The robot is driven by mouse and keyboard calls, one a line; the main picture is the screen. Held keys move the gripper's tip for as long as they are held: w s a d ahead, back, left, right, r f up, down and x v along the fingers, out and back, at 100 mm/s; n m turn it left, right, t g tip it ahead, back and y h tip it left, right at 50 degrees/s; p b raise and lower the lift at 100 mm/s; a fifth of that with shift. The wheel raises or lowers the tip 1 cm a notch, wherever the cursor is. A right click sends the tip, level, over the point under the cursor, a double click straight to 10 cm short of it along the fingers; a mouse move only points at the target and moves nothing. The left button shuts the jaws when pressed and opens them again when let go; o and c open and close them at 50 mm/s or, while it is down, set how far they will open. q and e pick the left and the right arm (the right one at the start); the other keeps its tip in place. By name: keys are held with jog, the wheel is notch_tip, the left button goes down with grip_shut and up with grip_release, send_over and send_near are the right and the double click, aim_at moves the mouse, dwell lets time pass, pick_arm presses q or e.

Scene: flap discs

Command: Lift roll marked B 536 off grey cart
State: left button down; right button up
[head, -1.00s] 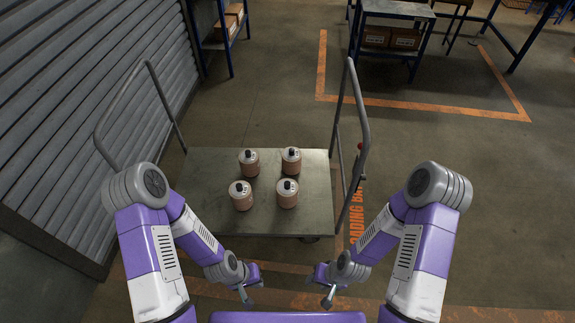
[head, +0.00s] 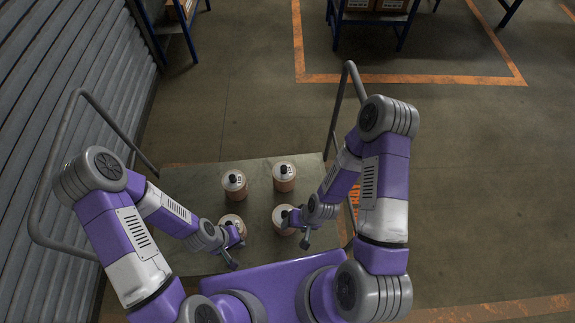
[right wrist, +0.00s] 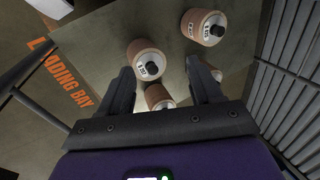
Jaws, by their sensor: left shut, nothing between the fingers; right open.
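Several copper-brown rolls with pale tops and black knobs stand on the grey cart (head: 190,190). In the head view they are a back left roll (head: 235,185), a back right roll (head: 284,177), a front left roll (head: 231,222) and a front right roll (head: 281,216). Their labels are too small to read surely, so I cannot tell which is B 536. My right gripper (head: 298,236) is open beside the front right roll and partly covers it. In the right wrist view, a roll (right wrist: 147,55) shows beyond the open fingers (right wrist: 160,74). My left gripper (head: 237,255) is shut and empty by the front left roll.
Bent grey handrails rise at the cart's left (head: 50,175) and right (head: 334,115) sides. A grey shutter wall (head: 60,70) stands at the left. A blue-framed shelf (head: 370,25) with boxes is at the back. The floor to the right is open.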

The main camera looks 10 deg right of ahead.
jog(key=w+f+t+h+b, duration=0.25)
jog(key=w+f+t, duration=0.25)
jog(key=w+f, duration=0.9)
jog(key=m+t+h+b, duration=0.2)
jog(key=t+h+b, duration=0.3)
jog(key=t+h, duration=0.1)
send_near(283, 168)
jog(key=d+x, duration=0.1)
jog(key=x, duration=0.2)
jog(key=shift+t+h, duration=0.3)
jog(key=shift+h, duration=0.05)
jog(key=b+x, duration=0.1)
jog(key=x, duration=0.1)
jog(key=b+x, duration=0.2)
jog(key=a+f+b+x, duration=0.1)
jog(key=x, duration=0.2)
jog(key=shift+b, duration=0.3)
jog(key=shift+c, duration=0.3)
grip_shut()
jog(key=shift+s, duration=0.1)
jog(key=shift+r, duration=0.2)
